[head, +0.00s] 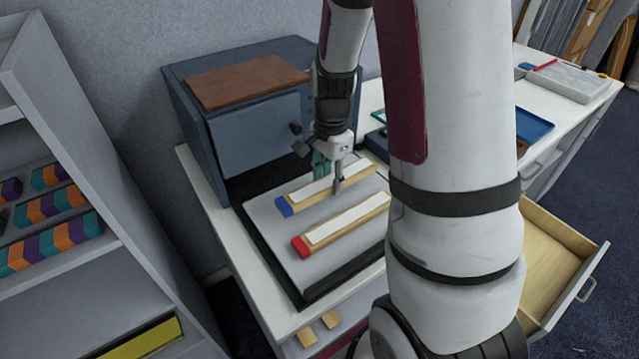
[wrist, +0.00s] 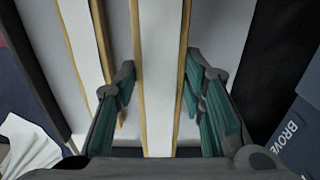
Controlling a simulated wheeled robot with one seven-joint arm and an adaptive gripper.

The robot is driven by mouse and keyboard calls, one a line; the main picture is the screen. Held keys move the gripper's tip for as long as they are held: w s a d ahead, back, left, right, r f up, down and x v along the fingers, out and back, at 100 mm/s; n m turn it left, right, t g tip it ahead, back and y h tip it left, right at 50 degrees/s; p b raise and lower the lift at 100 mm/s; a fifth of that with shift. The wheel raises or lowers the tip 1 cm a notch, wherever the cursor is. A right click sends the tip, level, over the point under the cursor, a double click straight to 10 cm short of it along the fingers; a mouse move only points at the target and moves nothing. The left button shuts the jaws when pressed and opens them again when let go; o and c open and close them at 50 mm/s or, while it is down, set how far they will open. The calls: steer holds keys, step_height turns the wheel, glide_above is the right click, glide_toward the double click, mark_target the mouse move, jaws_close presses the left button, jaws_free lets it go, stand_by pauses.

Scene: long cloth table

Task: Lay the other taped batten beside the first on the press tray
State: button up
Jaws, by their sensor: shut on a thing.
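The batten with a blue end (head: 308,192) lies along the grey press tray (head: 270,232), on the side towards the blue-grey press. The batten with a red end (head: 347,219) lies roughly parallel to it on the same tray, with a gap between them. Both have a white strip along the top. My gripper (head: 330,180) points down and is shut on the blue-ended batten, one finger on each side. In the wrist view my gripper (wrist: 160,72) straddles this batten (wrist: 160,40), and the other batten (wrist: 85,50) is to the left.
The blue-grey press box (head: 255,130) with a brown board (head: 248,80) on top stands behind the tray. A drawer (head: 560,255) is open at the right. A shelf (head: 60,270) with coloured blocks stands left. A blue tray (head: 533,125) lies on the far table.

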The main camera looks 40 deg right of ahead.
mark_target(319, 185)
steer(key=w, duration=0.1)
steer(key=w+a, duration=0.1)
steer(key=shift+w+f, duration=0.15)
steer(key=shift+w, duration=0.2)
steer(key=shift+f, duration=1.7)
steer(key=shift+f, duration=0.1)
steer(key=o, duration=1.2)
steer(key=shift+f, duration=0.1)
steer(key=shift+o, duration=0.2)
step_height(319, 185, up, 12)
steer(key=r, duration=0.1)
steer(key=s+a+r+n+t, duration=0.2)
steer(key=s+a+r+n, duration=0.6)
steer(key=r+n, duration=0.15)
steer(key=s+a+r+n+t, duration=0.1)
steer(key=s+a+r+n, duration=0.1)
steer(key=s+n, duration=0.2)
steer(key=s+a+r+n+t, duration=0.1)
steer(key=s+a+n, duration=0.2)
steer(key=s, duration=0.4)
steer(key=shift+s+r+n+t, duration=0.4)
steer(key=shift+n, duration=0.35)
